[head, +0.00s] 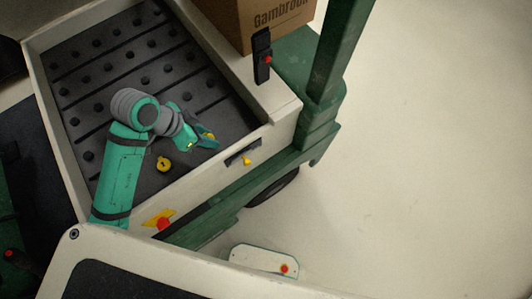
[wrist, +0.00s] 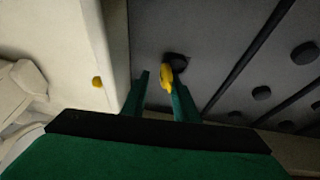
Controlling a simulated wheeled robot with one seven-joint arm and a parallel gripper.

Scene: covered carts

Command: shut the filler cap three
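A yellow cap (wrist: 167,77) stands tilted up beside a round dark opening (wrist: 178,60) in the grey deck in the wrist view. Its number is not visible there. My gripper (wrist: 160,86) has its two green fingers apart, with the cap at the right finger's tip; I cannot tell whether they touch. In the head view my gripper (head: 207,137) is low over the front right corner of the deck, with yellow of the cap (head: 208,143) beside its fingers. A second yellow cap (head: 163,164) lies on the deck to the left; its mark is too small to read.
The cart's pale rim (head: 257,137) runs close to the right of my gripper. Its outer side has a dark slot with a yellow knob (head: 247,160). A cardboard box (head: 272,22) and a black switch holder (head: 262,56) stand behind. The deck has several dark round studs.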

